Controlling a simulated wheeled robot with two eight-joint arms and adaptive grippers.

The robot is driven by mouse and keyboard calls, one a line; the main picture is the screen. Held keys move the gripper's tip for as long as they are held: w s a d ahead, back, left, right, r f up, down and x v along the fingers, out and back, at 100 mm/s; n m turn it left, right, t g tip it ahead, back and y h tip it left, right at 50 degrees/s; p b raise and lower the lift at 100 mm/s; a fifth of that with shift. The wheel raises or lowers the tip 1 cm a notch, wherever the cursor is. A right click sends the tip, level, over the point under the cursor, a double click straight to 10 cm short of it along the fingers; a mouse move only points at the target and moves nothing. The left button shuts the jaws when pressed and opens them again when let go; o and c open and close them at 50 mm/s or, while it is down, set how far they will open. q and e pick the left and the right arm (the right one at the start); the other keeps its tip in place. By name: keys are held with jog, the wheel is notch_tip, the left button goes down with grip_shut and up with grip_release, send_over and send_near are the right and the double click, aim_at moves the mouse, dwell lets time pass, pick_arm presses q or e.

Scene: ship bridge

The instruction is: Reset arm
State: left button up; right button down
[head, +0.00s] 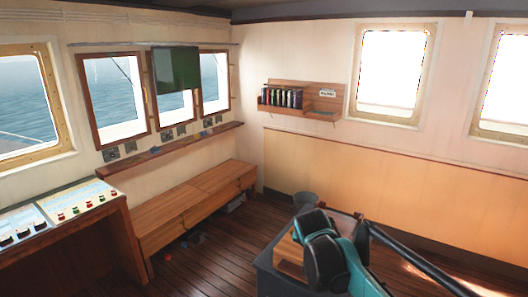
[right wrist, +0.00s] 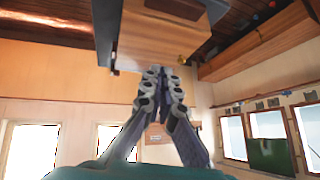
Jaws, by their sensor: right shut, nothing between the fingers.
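My right gripper (right wrist: 160,75) shows in the right wrist view with its two grey fingers together at the tips and nothing between them. The fingers point toward a wooden cabinet or table with a grey edge (right wrist: 122,40); I cannot tell whether they touch it. In the head view, teal and black links of my right arm stand at the bottom right, and the right gripper's fingers cannot be made out there. My left gripper is in neither view.
A dark-edged wooden table or cabinet (head: 287,250) stands beside my right arm, partly hidden by it. A console (head: 60,222) and a wooden bench (head: 190,208) line the left wall. The floor (head: 215,262) between is mostly clear.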

jog(key=s+d+f+n+b, duration=0.1)
jog(key=s+f+b, duration=0.1)
jog(key=s+f, duration=0.4)
jog(key=s+d+f+n+y+b, duration=0.1)
jog(key=s+f, duration=0.4)
jog(key=s, duration=0.8)
jog(key=s+d+f+n+b, duration=0.2)
jog(key=s+f, duration=0.4)
jog(key=s, duration=0.3)
jog(key=shift+s+f+n+g+y+b, duration=0.15)
jog(key=shift+f+n+g+y+b, duration=0.2)
jog(key=shift+n+b, duration=0.45)
